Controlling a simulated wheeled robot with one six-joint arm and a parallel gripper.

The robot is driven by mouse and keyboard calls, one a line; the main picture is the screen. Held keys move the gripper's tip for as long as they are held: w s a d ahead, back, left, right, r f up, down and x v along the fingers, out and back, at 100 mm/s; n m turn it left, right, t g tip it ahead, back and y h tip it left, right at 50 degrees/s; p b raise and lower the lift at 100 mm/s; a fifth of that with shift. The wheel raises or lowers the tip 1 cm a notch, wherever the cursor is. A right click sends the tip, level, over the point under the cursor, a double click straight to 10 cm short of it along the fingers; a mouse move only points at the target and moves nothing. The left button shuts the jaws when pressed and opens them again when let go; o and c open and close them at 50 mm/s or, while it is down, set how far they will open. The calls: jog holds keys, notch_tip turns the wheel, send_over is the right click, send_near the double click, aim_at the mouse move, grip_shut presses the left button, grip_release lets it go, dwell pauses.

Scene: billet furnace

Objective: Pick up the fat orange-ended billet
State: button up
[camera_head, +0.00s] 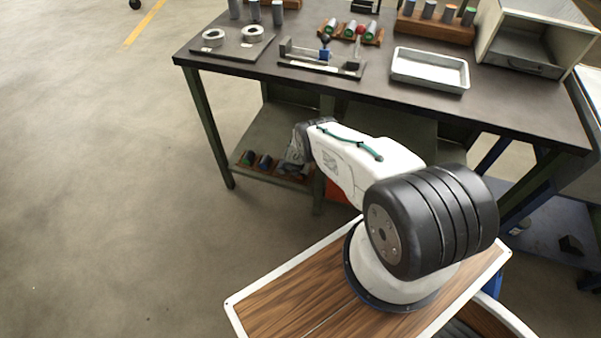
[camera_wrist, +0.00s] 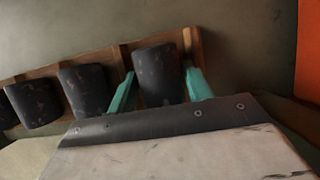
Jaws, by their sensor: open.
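In the wrist view my gripper (camera_wrist: 161,88) is open. Its two teal fingers stand on either side of a dark, thick billet (camera_wrist: 158,74) at the right end of a wooden rack (camera_wrist: 188,42). The colour of that billet's end does not show. In the head view my gripper reaches the lower shelf beside the rack, and its fingers are hidden. An orange-ended billet (camera_head: 428,10) shows in another rack (camera_head: 436,29) on the table top.
More dark billets (camera_wrist: 84,90) lie to the left in the shelf rack. A red-orange box (camera_head: 335,191) stands right of my gripper under the table (camera_head: 380,84). The table top above holds a metal tray (camera_head: 430,83) and fixtures. A table leg (camera_head: 207,130) stands left of the rack.

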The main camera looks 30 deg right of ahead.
grip_shut()
jog(key=shift+w, duration=0.1)
jog(key=shift+r, duration=0.2)
